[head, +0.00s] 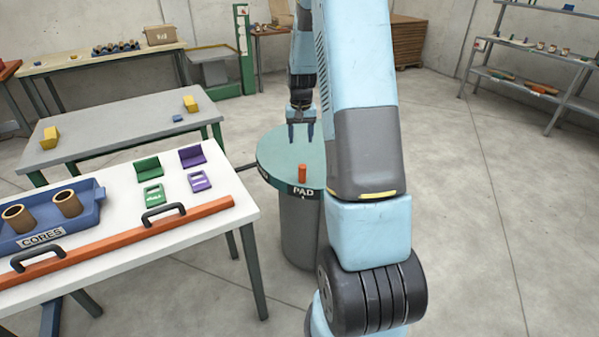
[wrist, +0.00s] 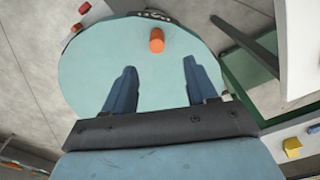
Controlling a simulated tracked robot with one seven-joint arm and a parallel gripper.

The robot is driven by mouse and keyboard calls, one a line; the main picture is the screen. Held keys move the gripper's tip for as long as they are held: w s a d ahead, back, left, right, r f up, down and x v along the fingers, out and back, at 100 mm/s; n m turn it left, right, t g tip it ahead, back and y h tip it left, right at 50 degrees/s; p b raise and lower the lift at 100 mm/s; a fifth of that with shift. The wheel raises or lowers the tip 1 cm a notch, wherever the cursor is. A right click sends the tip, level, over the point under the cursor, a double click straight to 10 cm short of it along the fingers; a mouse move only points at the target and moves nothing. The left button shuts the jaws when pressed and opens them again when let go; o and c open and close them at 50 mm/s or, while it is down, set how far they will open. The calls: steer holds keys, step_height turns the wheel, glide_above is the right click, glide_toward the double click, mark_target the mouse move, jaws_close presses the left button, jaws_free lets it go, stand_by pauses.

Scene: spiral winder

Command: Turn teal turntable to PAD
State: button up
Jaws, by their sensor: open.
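The teal turntable (head: 275,152) is a round disc on a grey pedestal, right of the white table. Its dark rim band shows the word PAD (head: 303,191) at the front, facing my body camera. An orange upright peg (head: 302,173) stands on the disc near that label; it also shows in the wrist view (wrist: 156,40). My gripper (head: 301,137) is above the far part of the disc, fingers pointing down, open and empty. In the wrist view the fingers (wrist: 157,75) are apart over the disc, with the peg beyond them. My arm hides the disc's right side.
The white table (head: 225,215) at left holds a blue CORES tray (head: 85,222), an orange bar with black handles (head: 120,238), and green and purple pieces. A grey table (head: 110,125) stands behind it. Bare floor (head: 480,200) lies to the right.

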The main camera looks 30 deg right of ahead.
glide_above(303, 182)
steer(key=w, duration=0.1)
step_height(303, 182, down, 4)
step_height(303, 182, down, 14)
steer(key=shift+d+r, duration=0.1)
steer(key=shift+d, duration=0.05)
stand_by(0.3)
jaws_close()
stand_by(0.5)
steer(key=shift+d, duration=0.1)
steer(key=shift+s, duration=0.1)
